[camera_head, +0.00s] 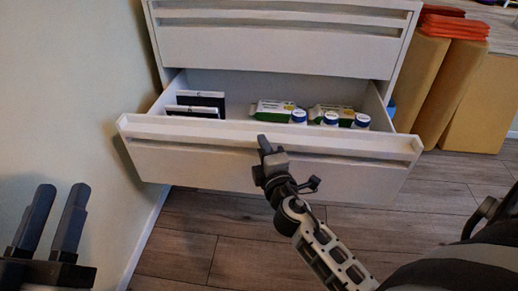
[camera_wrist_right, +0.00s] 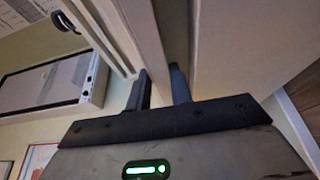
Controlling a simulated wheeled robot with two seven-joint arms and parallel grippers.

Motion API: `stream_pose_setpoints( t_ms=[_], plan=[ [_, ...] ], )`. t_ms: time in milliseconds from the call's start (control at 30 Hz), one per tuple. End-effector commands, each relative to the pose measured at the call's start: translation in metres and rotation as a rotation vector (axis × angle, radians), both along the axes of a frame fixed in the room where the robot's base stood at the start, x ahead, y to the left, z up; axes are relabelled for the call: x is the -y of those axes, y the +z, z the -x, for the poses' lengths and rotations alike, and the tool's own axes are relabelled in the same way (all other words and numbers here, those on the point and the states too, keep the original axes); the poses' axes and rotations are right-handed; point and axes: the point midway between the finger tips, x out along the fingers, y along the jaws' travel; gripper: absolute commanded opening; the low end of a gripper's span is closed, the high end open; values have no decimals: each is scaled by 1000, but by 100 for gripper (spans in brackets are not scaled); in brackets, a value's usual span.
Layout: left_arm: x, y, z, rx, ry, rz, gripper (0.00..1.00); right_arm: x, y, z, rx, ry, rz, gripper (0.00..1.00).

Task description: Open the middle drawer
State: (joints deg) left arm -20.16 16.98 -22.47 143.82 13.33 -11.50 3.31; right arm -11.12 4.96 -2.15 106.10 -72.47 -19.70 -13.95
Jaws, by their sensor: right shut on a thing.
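A white drawer (camera_head: 210,168) of the white cabinet (camera_head: 280,48) is pulled well out. Its front has a recessed lip along the top. My right gripper (camera_head: 265,146) is shut on the top edge of that front, near its middle. In the right wrist view the fingers (camera_wrist_right: 158,78) sit on either side of a pale panel edge. My left gripper (camera_head: 60,190) is open and empty at the lower left, apart from the drawer. One closed drawer front shows above the open one. What lies below is hidden, so I cannot tell the drawer's place in the stack.
The open drawer holds dark-and-white boxes (camera_head: 200,100) at left, and green-and-white packs (camera_head: 272,109) and blue-capped bottles (camera_head: 330,118) at right. A wall (camera_head: 60,90) stands close on the left. Tan blocks (camera_head: 445,85) stand right of the cabinet. Wooden floor (camera_head: 220,240) in front is clear.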

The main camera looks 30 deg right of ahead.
Motion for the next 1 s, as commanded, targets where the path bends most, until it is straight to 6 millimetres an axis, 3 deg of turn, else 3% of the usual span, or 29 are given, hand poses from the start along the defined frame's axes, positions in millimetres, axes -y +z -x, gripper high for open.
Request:
stream_pose_setpoints(
  t_ms=[33, 367, 400, 433, 467, 767, 1000],
  plan=[
    [0, 0, 0, 3, 0, -1, 36, 0, -7, 2, -13, -1, -11, 0],
    [0, 2, -1, 9, 1, -3, 36, -1, -7, 1, -12, -3, -12, 0],
    [0, 2, -1, 9, 1, -3, 36, -1, -7, 1, -12, -3, -11, 30],
    [0, 2, -1, 9, 1, -3, 36, -1, -6, 1, -12, -3, -11, 38],
    [0, 2, -1, 9, 1, -3, 36, -1, -6, 1, -11, -3, -9, 40],
    [-2, 2, -2, 8, 4, -4, 36, -1, -3, 1, -5, -2, -5, 40],
    [-2, -1, -2, 7, 5, -5, 36, -12, -3, 6, -5, 9, -5, 40]
  ],
)
